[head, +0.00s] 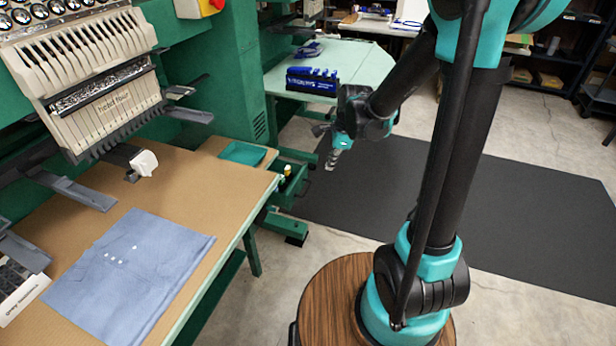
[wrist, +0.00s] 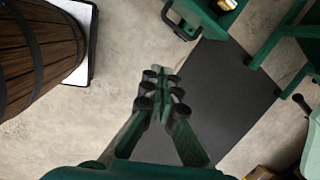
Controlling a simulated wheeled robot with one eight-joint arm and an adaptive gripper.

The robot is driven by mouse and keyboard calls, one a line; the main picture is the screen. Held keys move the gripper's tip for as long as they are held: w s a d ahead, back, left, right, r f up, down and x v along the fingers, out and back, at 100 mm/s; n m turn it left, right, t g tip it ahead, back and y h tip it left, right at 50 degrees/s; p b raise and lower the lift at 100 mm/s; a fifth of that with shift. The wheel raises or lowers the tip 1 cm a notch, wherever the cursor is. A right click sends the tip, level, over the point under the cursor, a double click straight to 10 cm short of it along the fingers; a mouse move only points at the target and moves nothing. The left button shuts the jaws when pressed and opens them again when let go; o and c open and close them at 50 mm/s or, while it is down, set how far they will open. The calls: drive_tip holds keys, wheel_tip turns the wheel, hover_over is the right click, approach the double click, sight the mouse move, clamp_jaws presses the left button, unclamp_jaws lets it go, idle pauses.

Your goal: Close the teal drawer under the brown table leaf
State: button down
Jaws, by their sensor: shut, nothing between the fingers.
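The teal drawer (head: 291,190) juts out from under the right edge of the brown table leaf (head: 190,185), with a small bottle (head: 287,171) inside it. In the wrist view, part of the drawer (wrist: 208,22) shows at the top edge with its dark bar handle (wrist: 176,22); the rest is cut off. My gripper (head: 331,168) points down to the right of the drawer, apart from it. It is shut and empty, and its fingers (wrist: 160,88) show over the floor in the wrist view.
A blue cloth (head: 130,270) and a small teal tray (head: 243,153) lie on the brown leaf. A green embroidery machine (head: 95,75) stands behind it. A pale green table (head: 350,65) with a blue rack (head: 312,82) is farther back. A dark mat (head: 480,200) covers clear floor to the right.

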sight(303, 177)
drive_tip(key=w+a+f+m, duration=0.1)
drive_tip(key=a+f, duration=0.1)
drive_tip(key=f, duration=0.1)
drive_tip(key=w+a+f+m, duration=0.2)
drive_tip(key=a+f, duration=0.1)
drive_tip(key=f, duration=0.1)
drive_tip(key=w+a+f+m, duration=0.1)
drive_tip(key=w+a+f, duration=0.1)
drive_tip(key=a+f, duration=0.1)
drive_tip(key=shift+w+f+g, duration=0.15)
drive_tip(key=shift+f+g, duration=0.15)
drive_tip(key=shift+f, duration=0.45)
drive_tip(key=shift+w+a, duration=0.25)
drive_tip(key=shift+a, duration=0.35)
drive_tip(key=w+a, duration=0.1)
drive_tip(key=a, duration=0.2)
drive_tip(key=w+a, duration=0.1)
drive_tip(key=a, duration=0.2)
drive_tip(key=w+a, duration=0.1)
drive_tip(key=a, duration=0.1)
drive_tip(key=shift+w+a, duration=0.1)
drive_tip(key=shift+a, duration=0.3)
